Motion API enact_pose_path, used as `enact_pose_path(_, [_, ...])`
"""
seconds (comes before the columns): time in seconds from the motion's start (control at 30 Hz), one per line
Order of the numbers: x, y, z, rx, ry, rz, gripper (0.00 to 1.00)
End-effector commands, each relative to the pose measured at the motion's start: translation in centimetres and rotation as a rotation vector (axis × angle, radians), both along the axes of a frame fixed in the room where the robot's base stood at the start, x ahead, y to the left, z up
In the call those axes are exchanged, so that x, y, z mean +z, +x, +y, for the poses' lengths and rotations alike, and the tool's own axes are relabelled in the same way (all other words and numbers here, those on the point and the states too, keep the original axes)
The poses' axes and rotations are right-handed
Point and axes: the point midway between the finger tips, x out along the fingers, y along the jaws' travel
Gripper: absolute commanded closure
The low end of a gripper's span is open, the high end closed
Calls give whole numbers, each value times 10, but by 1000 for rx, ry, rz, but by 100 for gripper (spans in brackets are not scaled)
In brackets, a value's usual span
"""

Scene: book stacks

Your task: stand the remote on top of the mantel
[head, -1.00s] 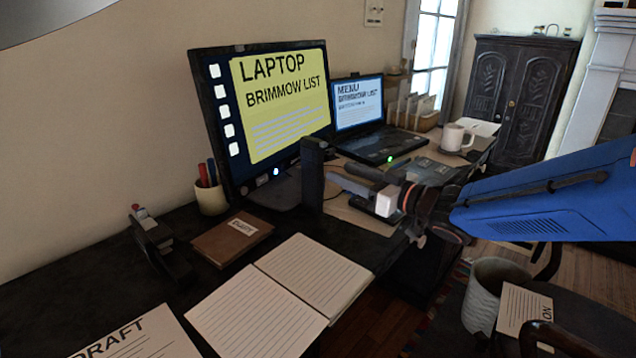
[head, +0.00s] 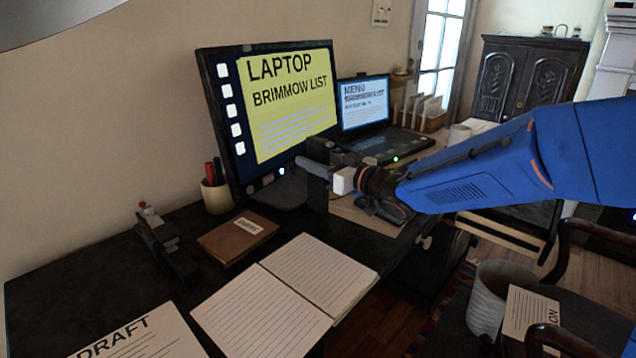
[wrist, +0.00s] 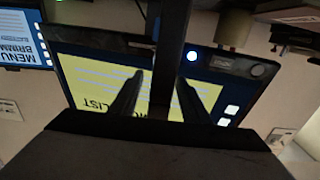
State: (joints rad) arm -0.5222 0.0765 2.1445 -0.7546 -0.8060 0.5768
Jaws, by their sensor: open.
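A tall dark upright bar (head: 318,194), which looks like the remote, stands on the desk in front of the monitor. My gripper (head: 308,161) is open, with its fingers reaching in from the right around the bar's upper part. In the wrist view the dark bar (wrist: 172,45) runs between the two spread fingers of my gripper (wrist: 165,76). I cannot tell whether either finger touches it. The white fireplace surround, likely the mantel (head: 608,85), shows only in part at the far right edge; its top is mostly out of view.
The monitor (head: 285,110) and laptop (head: 385,142) stand close behind my gripper. An open notebook (head: 320,275), brown book (head: 238,236), stapler (head: 165,243) and pen cup (head: 216,197) lie left and in front. A chair (head: 590,305) and waste bin (head: 492,295) are at lower right. A dark cabinet (head: 520,80) stands behind.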

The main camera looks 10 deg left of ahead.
Motion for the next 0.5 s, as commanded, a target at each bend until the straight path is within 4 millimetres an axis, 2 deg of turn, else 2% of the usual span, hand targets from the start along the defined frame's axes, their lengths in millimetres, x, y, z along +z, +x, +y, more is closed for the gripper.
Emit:
enact_pose_path(0.1, [0,8,16,1,1,1,58])
enact_pose_path(0.2, [1,12,23,1,1,-1,58])
enact_pose_path(0.43, [1,14,24,-1,0,0,58])
enact_pose_path(0.5, [1,14,24,-1,0,0,75])
